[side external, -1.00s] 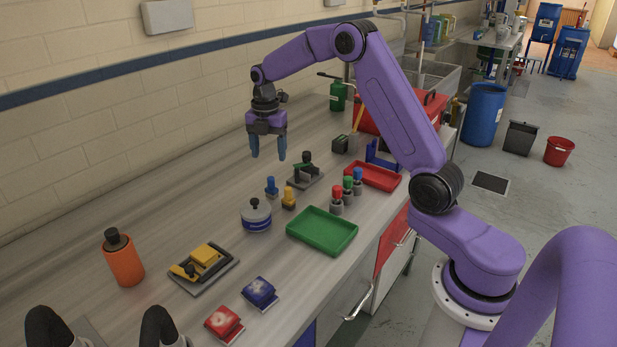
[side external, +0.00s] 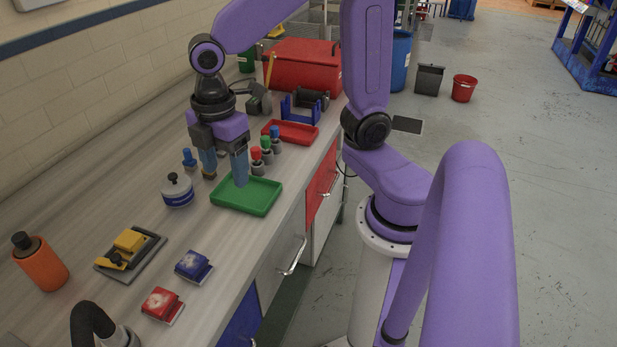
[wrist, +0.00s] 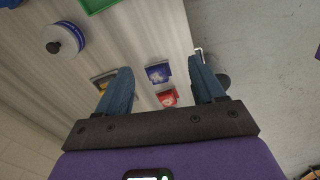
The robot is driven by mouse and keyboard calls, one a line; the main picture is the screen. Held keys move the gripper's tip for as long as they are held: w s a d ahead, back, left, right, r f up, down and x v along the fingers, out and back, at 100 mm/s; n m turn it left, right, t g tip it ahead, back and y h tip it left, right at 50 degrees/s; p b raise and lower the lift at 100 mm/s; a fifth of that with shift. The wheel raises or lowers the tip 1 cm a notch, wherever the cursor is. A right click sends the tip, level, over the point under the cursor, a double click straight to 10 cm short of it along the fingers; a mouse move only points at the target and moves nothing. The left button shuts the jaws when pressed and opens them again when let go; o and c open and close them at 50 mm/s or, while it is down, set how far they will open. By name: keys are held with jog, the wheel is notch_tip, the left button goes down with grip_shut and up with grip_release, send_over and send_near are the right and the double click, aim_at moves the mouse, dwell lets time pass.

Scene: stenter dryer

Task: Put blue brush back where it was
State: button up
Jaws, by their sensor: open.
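No blue item is plainly a brush, so I cannot tell which one is meant. A blue block with a pale patch (side external: 194,265) lies on the near bench beside a similar red block (side external: 162,304). The blue block also shows between my fingers in the wrist view (wrist: 158,73), well beyond them. A small blue-topped piece (side external: 189,157) stands behind the round pot, and another blue-topped piece (side external: 275,136) stands in a row with red and green ones. My gripper (side external: 225,181) is open and empty, above or in front of the green tray (side external: 246,212).
A white-and-blue pot with a black knob (side external: 177,192) stands left of the tray. A yellow-and-black tool (side external: 130,250) and an orange bottle (side external: 40,265) are at the near left. A red tray (side external: 291,140) and red toolbox (side external: 302,66) stand behind. Bare bench runs along the wall.

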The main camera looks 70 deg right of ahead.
jog(key=s+d+f+m, duration=0.1)
jog(key=s+d+m, duration=0.2)
jog(key=s, duration=1.1)
jog(key=shift+s+d+f, duration=0.2)
jog(key=shift+s+f, duration=0.1)
jog(key=shift+s, duration=0.05)
dwell(0.3)
